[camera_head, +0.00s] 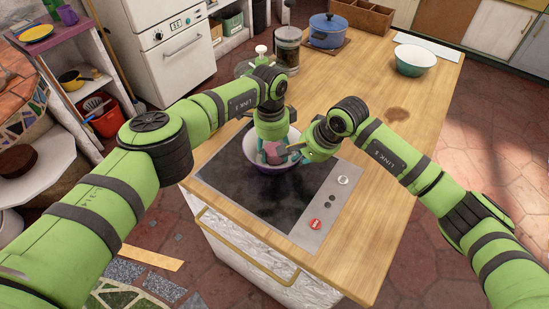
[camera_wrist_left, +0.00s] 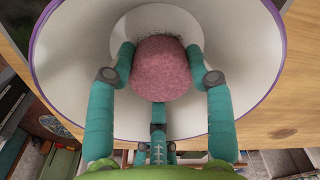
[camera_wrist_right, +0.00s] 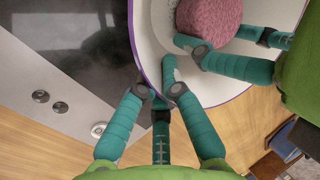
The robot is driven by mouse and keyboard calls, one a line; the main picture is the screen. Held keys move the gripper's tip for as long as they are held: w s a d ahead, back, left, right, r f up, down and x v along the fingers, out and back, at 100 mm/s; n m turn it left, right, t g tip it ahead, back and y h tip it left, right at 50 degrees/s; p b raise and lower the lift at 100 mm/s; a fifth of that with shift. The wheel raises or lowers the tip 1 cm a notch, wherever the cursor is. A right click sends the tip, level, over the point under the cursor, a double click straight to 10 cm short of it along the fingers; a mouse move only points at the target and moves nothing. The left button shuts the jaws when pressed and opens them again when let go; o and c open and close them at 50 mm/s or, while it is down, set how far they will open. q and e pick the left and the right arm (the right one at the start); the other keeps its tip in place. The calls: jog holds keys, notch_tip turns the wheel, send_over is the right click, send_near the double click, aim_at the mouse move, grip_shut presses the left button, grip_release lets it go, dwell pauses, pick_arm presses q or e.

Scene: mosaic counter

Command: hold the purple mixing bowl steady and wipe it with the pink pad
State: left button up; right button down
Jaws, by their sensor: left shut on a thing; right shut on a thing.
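The purple mixing bowl (camera_head: 268,170) sits on the black cooktop, purple outside with a white inside. Its purple rim and white inside fill much of the left wrist view (camera_wrist_left: 72,65). My left gripper (camera_wrist_left: 160,55) reaches down into the bowl and is shut on the pink pad (camera_wrist_left: 162,75), a fuzzy block at the bowl's inner floor. The pad also shows in the right wrist view (camera_wrist_right: 208,15). My right gripper (camera_wrist_right: 160,90) is shut on the bowl's rim, with fingers on both sides of the wall. The arms hide part of the bowl in the head view.
The cooktop (camera_head: 240,185) has knobs and a red button on its right strip. Farther back stand a glass jar (camera_head: 288,50), a blue pot (camera_head: 327,32), a wooden box (camera_head: 362,15) and a green-and-white bowl (camera_head: 415,60).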

jog(key=shift+s+f, duration=0.15)
pick_arm(q)
jog(key=shift+w+r, duration=0.1)
jog(key=shift+r, duration=0.5)
notch_tip(320, 180, up, 10)
jog(key=shift+f, duration=0.25)
dwell(0.5)
jog(key=o, duration=0.5)
jog(key=c, duration=0.5)
jog(key=shift+a, duration=0.1)
pick_arm(e)
jog(key=c, duration=1.3)
grip_release()
jog(key=v, duration=1.2)
